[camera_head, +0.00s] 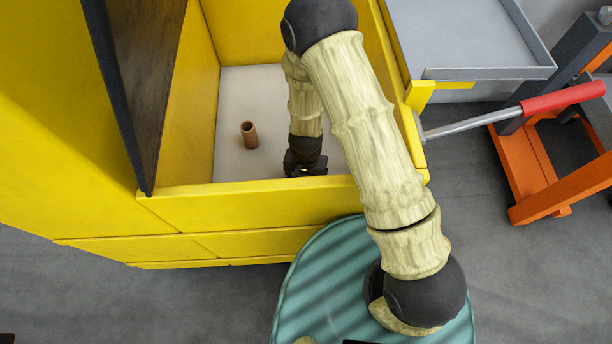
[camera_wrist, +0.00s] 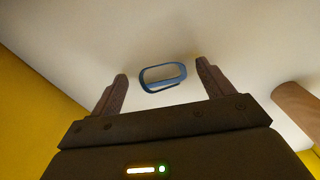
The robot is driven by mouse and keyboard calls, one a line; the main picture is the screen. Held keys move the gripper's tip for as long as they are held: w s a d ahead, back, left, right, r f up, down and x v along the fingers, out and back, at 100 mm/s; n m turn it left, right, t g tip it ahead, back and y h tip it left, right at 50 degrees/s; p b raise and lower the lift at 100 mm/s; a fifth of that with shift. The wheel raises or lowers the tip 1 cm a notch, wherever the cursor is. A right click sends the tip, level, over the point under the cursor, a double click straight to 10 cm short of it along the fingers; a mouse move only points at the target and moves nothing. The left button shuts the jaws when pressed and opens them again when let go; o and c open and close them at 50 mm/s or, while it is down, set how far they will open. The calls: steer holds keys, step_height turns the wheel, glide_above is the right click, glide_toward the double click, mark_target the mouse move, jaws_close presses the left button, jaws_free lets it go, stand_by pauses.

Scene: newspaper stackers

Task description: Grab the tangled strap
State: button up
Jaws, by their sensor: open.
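The strap (camera_wrist: 143,77) is a small blue loop lying on the pale floor of a yellow bin. In the wrist view it shows between and beyond my two fingertips, apart from both. In the head view I cannot make it out; my gripper and arm may hide it. My gripper (camera_wrist: 162,71) is open and empty. In the head view my gripper (camera_head: 305,168) is down inside the bin, near its front wall.
A brown cylinder (camera_head: 249,135) stands on the bin floor left of my gripper; it shows at the right edge of the wrist view (camera_wrist: 297,106). The yellow bin's front wall (camera_head: 250,207) is close. A grey tray (camera_head: 460,35) and an orange frame with a red-handled lever (camera_head: 563,98) are at right.

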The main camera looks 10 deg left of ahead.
steer(key=c, duration=1)
steer(key=shift+c, duration=0.2)
step_height(320, 180, up, 10)
steer(key=p, duration=0.3)
